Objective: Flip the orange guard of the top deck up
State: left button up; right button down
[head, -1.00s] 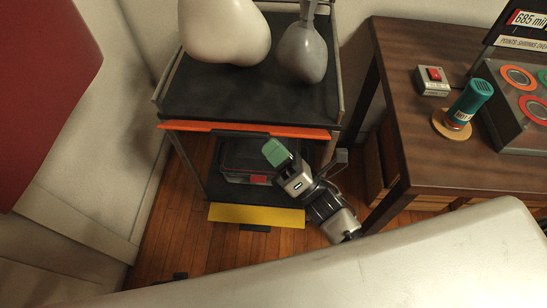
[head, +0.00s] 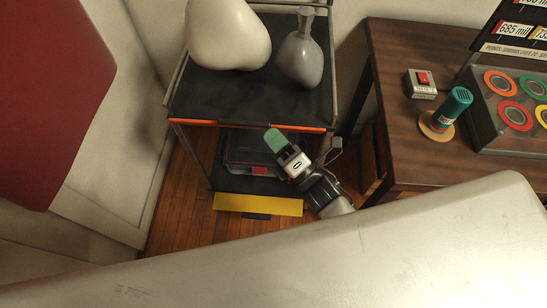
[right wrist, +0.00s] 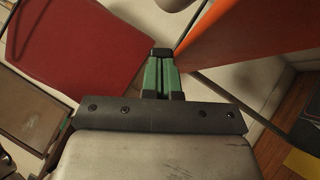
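The orange guard (head: 222,124) shows as a thin strip along the front edge of the cart's top deck (head: 235,98) in the head view, nearly edge-on. In the right wrist view its broad orange face (right wrist: 245,30) fills the upper right. My right gripper (head: 273,137) has green fingers and is just below the guard's strip, right of its middle. In the right wrist view its fingers (right wrist: 160,58) are together with nothing seen between them, tips close beside the guard's edge. I cannot tell whether they touch it. My left gripper is not in view.
A cream vase (head: 228,35) and a grey vase (head: 301,58) stand on the top deck. A yellow guard (head: 258,205) is at the front of the lower deck, where a dark case (head: 250,153) lies. A brown table (head: 400,150) stands to the right.

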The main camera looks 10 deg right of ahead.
jog(key=w+r+m+g+h+p, duration=0.1)
jog(key=m+p, duration=0.1)
jog(key=p, duration=0.2)
jog(key=w+d+r+m+g+h+p, duration=0.1)
jog(key=w+m+h+p, duration=0.1)
jog(key=p, duration=0.2)
jog(key=shift+r, duration=0.3)
jog(key=shift+w+p, duration=0.35)
jog(key=shift+p, duration=0.1)
jog(key=shift+w+d+r, duration=0.1)
jog(key=shift+d+r, duration=0.05)
jog(key=shift+r, duration=0.05)
